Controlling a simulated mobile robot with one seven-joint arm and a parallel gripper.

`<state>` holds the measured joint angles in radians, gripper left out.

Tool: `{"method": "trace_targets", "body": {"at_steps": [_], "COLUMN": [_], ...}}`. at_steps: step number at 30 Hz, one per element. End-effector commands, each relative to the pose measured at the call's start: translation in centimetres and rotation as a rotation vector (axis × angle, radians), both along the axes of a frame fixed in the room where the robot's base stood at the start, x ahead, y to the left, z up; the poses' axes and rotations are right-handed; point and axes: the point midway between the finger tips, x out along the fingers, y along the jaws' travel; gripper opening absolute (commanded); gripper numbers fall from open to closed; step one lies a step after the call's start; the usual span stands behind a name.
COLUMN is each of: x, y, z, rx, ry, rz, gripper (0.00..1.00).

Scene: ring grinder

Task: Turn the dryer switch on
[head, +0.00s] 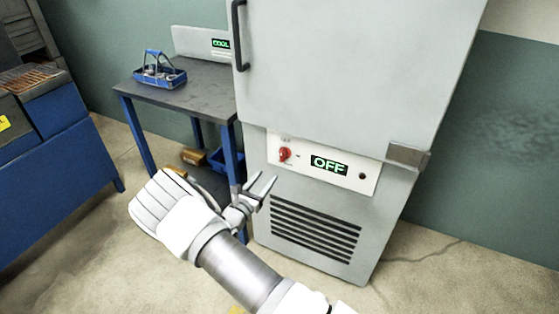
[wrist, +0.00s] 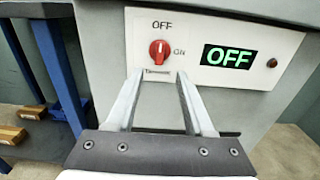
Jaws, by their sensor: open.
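The dryer (head: 350,75) is a tall light-grey cabinet with a white control panel (head: 350,181) low on its front. The red dryer switch (head: 285,154) is on the left of that panel. In the wrist view the red knob (wrist: 159,50) points up at the OFF label, with ON to its right. The green display (wrist: 228,57) reads OFF. My gripper (head: 266,183) is open and empty, just below and in front of the switch. In the wrist view its fingertips (wrist: 160,76) lie either side of the panel area just under the knob, apart from it.
A blue-legged table (head: 205,92) stands left of the dryer with a blue tote (head: 160,76) on top. Wooden blocks (wrist: 32,112) sit on its lower shelf. A blue machine (head: 60,140) is at far left. A dark indicator (wrist: 272,62) is right of the display.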

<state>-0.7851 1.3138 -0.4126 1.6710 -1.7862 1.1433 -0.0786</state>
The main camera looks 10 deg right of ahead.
Motion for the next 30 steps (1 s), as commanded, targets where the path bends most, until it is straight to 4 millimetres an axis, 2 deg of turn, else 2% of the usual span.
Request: {"method": "trace_targets", "body": {"at_steps": [3,9,15,21,28,29,30], "x": [2.2,5.6,8.0,8.9,8.9,8.9,8.9], "y": [-1.8,-4.2,-5.9,-6.5,-6.5,-6.5,-6.5], "z": [-0.1,-0.1,-0.1,0.0,0.0,0.0,0.0], "rx": [0.001,0.002,0.002,0.002,0.001,0.001,0.002], "ry": [-0.002,-0.002,-0.001,-0.001,0.0,0.0,0.0], "rz": [-0.004,-0.003,-0.002,-0.001,-0.001,-0.001,-0.001], "gripper": [0.53,0.53,0.53,0.53,0.53,0.51,0.43]}}
